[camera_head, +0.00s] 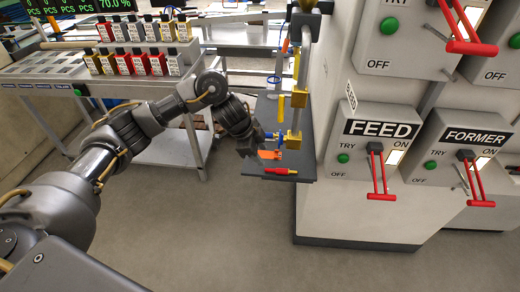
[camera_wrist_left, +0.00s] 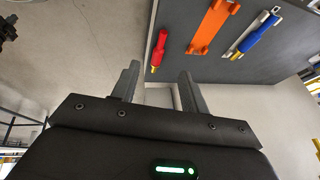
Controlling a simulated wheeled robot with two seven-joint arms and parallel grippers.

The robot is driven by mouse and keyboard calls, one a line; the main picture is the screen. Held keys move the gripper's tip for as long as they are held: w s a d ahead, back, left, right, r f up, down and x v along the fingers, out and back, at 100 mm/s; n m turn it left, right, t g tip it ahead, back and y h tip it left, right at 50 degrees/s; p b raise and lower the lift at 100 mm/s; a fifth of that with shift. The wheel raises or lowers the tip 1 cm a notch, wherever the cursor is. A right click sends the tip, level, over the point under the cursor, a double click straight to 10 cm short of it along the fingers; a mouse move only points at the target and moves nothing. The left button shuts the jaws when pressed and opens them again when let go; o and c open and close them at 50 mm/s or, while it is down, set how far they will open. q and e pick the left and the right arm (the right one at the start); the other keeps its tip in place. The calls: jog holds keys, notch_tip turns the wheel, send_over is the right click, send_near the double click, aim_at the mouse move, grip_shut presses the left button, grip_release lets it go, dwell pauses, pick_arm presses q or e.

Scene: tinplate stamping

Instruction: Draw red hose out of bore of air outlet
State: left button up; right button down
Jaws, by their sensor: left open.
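A short red piece with a yellow tip (camera_head: 281,171) is at the front of the dark shelf beside the wall; it also shows in the left wrist view (camera_wrist_left: 158,50). I cannot tell whether it is the red hose or whether it sits in a bore. Brass-coloured fittings (camera_head: 295,118) are on the vertical pipe above the shelf; which one is the air outlet is unclear. My left gripper (camera_head: 250,150) is at the shelf's left edge, left of the red piece. In the wrist view its fingers are apart and empty, with the red piece beyond them. My right gripper is not seen.
An orange piece (camera_head: 269,154) and a blue piece (camera_head: 271,137) are close beside the red one on the dark shelf (camera_wrist_left: 285,65). The FEED switch box (camera_head: 365,150) with its red lever is to the right.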

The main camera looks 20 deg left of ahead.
aim_at(273, 170)
pick_arm(q)
jog(key=x, duration=1)
jog(key=shift+c, duration=0.3)
jog(key=shift+r, duration=0.1)
grip_shut()
